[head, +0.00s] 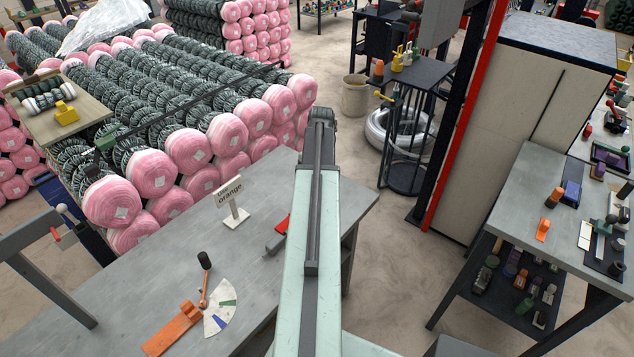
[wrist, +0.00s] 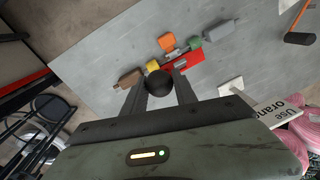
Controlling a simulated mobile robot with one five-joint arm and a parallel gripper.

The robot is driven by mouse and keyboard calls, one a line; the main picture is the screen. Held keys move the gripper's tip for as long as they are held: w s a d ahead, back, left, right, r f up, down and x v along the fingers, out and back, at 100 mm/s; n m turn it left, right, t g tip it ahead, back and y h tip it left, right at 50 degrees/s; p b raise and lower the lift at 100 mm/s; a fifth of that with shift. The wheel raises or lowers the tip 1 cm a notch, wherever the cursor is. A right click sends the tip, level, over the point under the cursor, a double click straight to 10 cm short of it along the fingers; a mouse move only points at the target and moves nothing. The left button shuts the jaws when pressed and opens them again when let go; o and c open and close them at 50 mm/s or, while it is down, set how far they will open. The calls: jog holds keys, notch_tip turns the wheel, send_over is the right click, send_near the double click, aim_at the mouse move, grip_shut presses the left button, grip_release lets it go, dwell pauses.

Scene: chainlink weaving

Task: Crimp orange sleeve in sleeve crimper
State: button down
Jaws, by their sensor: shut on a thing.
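In the wrist view, my gripper (wrist: 158,92) has its two fingers closed around a round black knob (wrist: 158,82). The knob hides part of what lies beneath it. Just beyond it on the grey table is a red-based device (wrist: 184,64), which looks like the sleeve crimper. It carries small grey, green and yellow parts. An orange piece (wrist: 166,43), which may be the orange sleeve, is at its far side. In the head view, part of the red device (head: 283,224) shows left of my arm. My arm hides the rest, and the fingers are not visible there.
A "Use orange" sign (head: 232,203) stands on the grey table (head: 120,290). An orange-based lever device with a black knob (head: 204,260) and a dial are at its front. Pink-ended mesh rolls (head: 190,150) are stacked behind. Another workbench (head: 550,180) is at right.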

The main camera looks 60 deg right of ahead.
jog(key=shift+w, duration=0.1)
jog(key=c, duration=1)
grip_release()
jog(key=r+p, duration=0.8)
jog(key=shift+s+d, duration=0.25)
jog(key=shift+d, duration=0.05)
jog(key=shift+f, duration=0.15)
